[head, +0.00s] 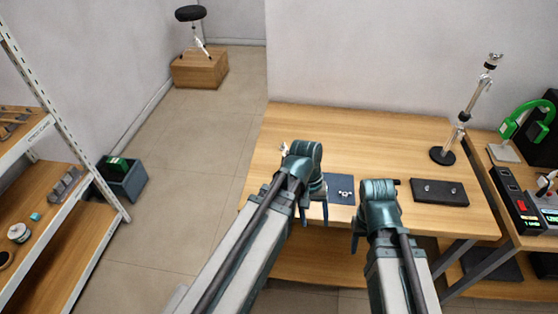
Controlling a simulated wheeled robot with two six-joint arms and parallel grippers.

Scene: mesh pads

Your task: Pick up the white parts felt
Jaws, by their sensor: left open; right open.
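A dark blue felt pad (334,181) lies on the wooden table with a few small white parts (345,194) on it. Its left side is partly hidden by my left gripper. My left gripper (315,215) is open at the pad's left side, near the table's front edge. I cannot tell whether it touches the pad. My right gripper (357,241) is open, to the right of the pad and near the table's front edge; its fingers are partly hidden by the arm. I see nothing held in either gripper.
A black mat (428,200) with small metal pieces lies right on the table (400,140). A metal stand (442,156) is behind it. A small pale item (284,148) is behind my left arm. Shelves (70,180) stand left. The table's back middle is clear.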

